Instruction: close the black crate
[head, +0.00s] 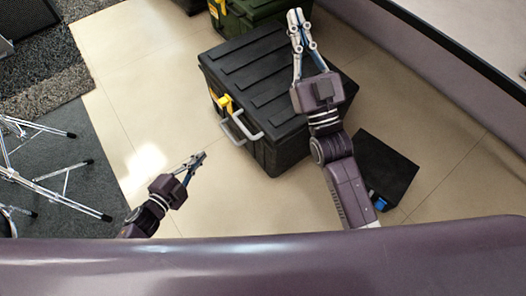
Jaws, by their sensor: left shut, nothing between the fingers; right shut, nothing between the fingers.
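The black crate (245,65) stands on the floor near the middle of the head view. Its ribbed lid lies down over the top and looks shut, though I cannot tell whether it is fully seated. A yellow latch (224,103) and a grey handle (241,128) show on its near left side. My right gripper (296,14) is shut and empty, above the far right part of the crate; its arm hides the crate's right side. My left gripper (200,156) is shut and empty, left of the crate and apart from it.
A green crate (262,10) stands behind the black crate. A small black box (388,165) lies at the right, beside my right arm. Metal stand legs (50,185) spread on the grey carpet at the left. The tiled floor (130,100) left of the crate is clear.

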